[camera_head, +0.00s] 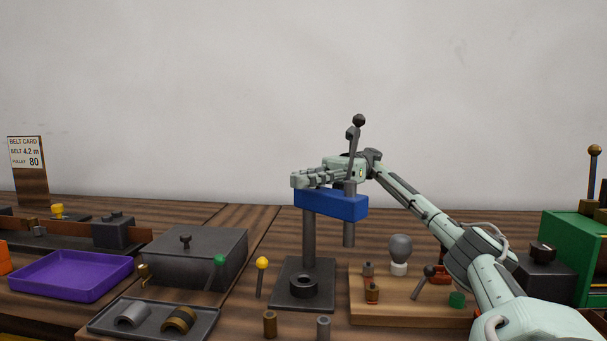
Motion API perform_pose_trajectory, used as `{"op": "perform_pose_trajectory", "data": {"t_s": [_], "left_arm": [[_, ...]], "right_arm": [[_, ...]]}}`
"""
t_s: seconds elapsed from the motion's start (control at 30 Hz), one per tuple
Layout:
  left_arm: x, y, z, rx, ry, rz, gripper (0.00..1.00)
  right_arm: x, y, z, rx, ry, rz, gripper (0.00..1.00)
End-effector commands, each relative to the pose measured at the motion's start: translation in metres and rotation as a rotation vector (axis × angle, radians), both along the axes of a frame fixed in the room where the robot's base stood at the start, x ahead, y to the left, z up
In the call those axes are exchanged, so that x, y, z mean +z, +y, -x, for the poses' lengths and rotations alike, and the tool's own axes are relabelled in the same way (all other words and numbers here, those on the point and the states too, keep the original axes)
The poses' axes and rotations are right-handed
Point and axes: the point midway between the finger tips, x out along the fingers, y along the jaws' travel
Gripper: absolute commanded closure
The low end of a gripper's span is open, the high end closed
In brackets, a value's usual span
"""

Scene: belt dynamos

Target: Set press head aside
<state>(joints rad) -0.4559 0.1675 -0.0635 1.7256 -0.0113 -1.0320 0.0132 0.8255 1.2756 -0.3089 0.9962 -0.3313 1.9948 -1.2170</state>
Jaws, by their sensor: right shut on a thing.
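The press head is a blue block (340,206) with a dark ram (349,235) below it and a black-knobbed lever (354,140) rising above it. It is at the top of the grey press column (309,240), which stands on a dark base plate (305,302) with a ring on it. Whether the head still sits on the column or is just clear of it, I cannot tell. My right gripper (305,181) is shut on the press head at its upper side; the fingers hide part of its top. My left gripper is out of view.
Left are a grey lidded box (205,245), a purple tray (72,274) and a dark tray (150,332) with half-shells. A wooden board (425,314) with a bulb (400,250) and small parts lies under my right arm. A green machine (572,250) stands far right.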

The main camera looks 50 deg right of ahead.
Motion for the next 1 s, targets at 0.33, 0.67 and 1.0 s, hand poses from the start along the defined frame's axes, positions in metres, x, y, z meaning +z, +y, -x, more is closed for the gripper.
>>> {"op": "perform_pose_trajectory", "data": {"t_s": [0.33, 0.67, 1.0], "left_arm": [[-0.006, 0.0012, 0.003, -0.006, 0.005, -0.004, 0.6], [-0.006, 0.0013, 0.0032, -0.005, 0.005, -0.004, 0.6], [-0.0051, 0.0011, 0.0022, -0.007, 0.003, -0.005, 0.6]], "right_arm": [[0.0019, -0.0009, 0.0001, 0.003, -0.004, -0.004, 1.0], [0.0015, -0.0007, 0.0001, 0.004, -0.003, -0.003, 0.66], [0.0034, -0.0003, -0.0001, 0.005, -0.003, -0.002, 0.66]]}}
